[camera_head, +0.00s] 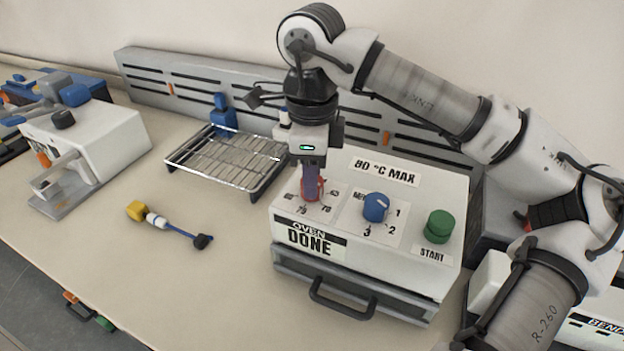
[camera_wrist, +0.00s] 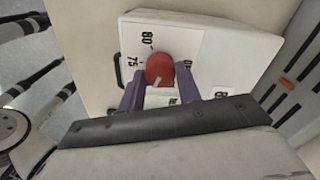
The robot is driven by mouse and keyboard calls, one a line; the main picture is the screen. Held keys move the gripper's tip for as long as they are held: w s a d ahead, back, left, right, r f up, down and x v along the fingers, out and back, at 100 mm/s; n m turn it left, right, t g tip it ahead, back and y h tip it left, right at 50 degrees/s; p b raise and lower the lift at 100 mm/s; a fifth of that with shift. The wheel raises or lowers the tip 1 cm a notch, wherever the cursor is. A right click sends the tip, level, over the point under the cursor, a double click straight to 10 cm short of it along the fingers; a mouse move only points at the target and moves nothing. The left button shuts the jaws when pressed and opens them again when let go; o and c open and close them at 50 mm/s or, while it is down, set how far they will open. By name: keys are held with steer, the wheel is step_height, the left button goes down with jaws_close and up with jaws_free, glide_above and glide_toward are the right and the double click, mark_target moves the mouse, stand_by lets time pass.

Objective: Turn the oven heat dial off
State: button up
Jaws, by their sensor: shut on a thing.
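The oven (camera_head: 362,278) is a white box with a drawer and handle in front and labels reading "OVEN DONE" and "80 °C MAX". Its red heat dial (camera_head: 313,188) sits on the left of the top panel, with numbers around it. My gripper (camera_head: 312,180) comes straight down over the dial, its purple fingers shut on it. In the wrist view, the red dial (camera_wrist: 160,69) sits between the two fingers (camera_wrist: 160,88), its pale pointer mark towards the bottom of the picture, with "80" and "75" printed nearby. The fingers hide part of the scale.
A blue dial (camera_head: 376,207) and a green START button (camera_head: 439,226) stand right of the red dial. A wire rack (camera_head: 228,158) lies left of the oven. A yellow-ended tool (camera_head: 165,224) lies on the open bench. A white machine (camera_head: 85,140) stands far left.

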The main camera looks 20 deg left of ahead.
steer(key=n+b, duration=0.1)
steer(key=n, duration=0.2)
steer(key=shift+n, duration=0.4)
steer(key=n+b, duration=0.1)
steer(key=n, duration=0.8)
steer(key=shift+n, duration=0.4)
steer(key=n, duration=0.4)
steer(key=shift+n, duration=2.1)
steer(key=o, duration=1)
steer(key=shift+c, duration=0.2)
